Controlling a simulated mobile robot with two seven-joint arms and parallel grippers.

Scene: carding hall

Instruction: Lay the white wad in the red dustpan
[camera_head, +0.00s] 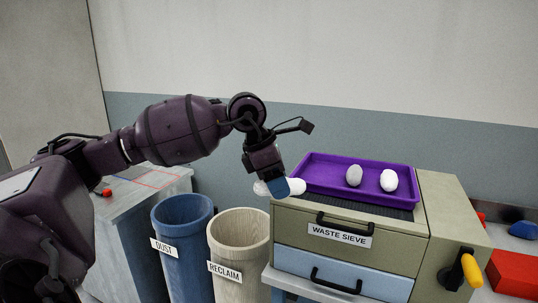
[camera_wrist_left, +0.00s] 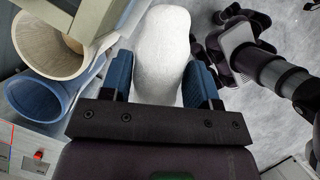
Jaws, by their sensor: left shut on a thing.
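A white wad (camera_head: 297,187) is between the blue fingertips of my left gripper (camera_head: 277,187), which is shut on it in front of the sieve cabinet's left end. In the left wrist view the white wad (camera_wrist_left: 161,45) is long and rounded, sticking out beyond the fingers. Two more white wads, one (camera_head: 354,175) and another (camera_head: 389,180), lie in the purple tray (camera_head: 310,188). A red object (camera_head: 515,274), cut off at the right edge, may be the red dustpan; I cannot tell.
The waste sieve cabinet (camera_head: 400,232) has two drawers with black handles and a yellow-handled crank (camera_head: 471,270). A blue dust bin (camera_head: 182,240) and a cream reclaim bin (camera_head: 240,240) stand left of it. A blue object (camera_head: 523,229) lies at the right.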

